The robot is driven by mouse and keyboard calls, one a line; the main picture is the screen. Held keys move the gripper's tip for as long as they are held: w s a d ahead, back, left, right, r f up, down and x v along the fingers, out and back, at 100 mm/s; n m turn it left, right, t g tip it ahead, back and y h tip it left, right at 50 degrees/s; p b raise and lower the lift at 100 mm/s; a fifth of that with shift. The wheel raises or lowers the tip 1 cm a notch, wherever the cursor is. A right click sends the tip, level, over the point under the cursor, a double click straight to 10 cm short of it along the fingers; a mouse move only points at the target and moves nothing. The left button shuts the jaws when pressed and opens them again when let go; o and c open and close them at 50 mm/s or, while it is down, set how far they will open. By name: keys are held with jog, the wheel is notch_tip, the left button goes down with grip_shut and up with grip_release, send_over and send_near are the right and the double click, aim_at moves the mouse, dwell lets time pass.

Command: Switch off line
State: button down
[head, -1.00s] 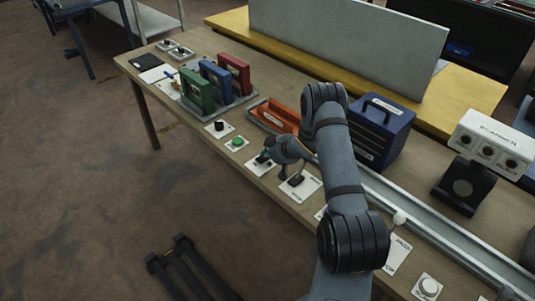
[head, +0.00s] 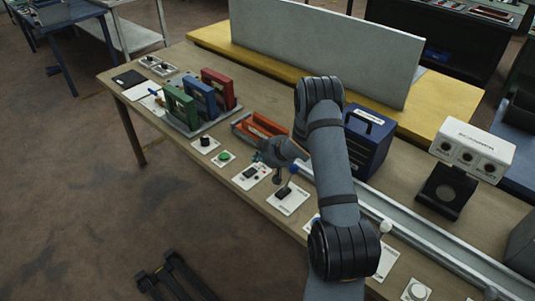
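My gripper (head: 266,166) hangs over the front strip of the wooden bench (head: 180,185). It is small and partly hidden by its own wrist, so I cannot tell whether it is open or shut. Below it lies a white plate with dark controls (head: 252,177). To its right is a larger white plate (head: 288,199) with a black lever-like switch whose upper part seems to end in a blue knob (head: 294,168). To its left are a green button (head: 224,156) and a black knob (head: 205,142) on white plates. Labels are too small to read. I see no contact clearly.
Green, blue and red upright cases (head: 181,107) stand in a rack at left. A metal rail (head: 430,245) runs along the right. A scanner (head: 472,150) stands farther right.

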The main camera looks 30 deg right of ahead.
jog(key=d+v, duration=0.1)
jog(key=v, duration=0.5)
jog(key=shift+w+f, duration=0.15)
jog(key=shift+w, duration=0.05)
jog(key=x, duration=0.3)
jog(key=a+x, duration=0.1)
jog(key=x, duration=0.2)
jog(key=b+x, duration=0.1)
jog(key=x, duration=0.2)
jog(key=shift+s+a, duration=0.15)
jog(key=shift+a, duration=0.15)
jog(key=a+v, duration=0.1)
jog(key=v, duration=0.6)
jog(key=shift+d+b, duration=0.3)
jog(key=shift+b, duration=0.05)
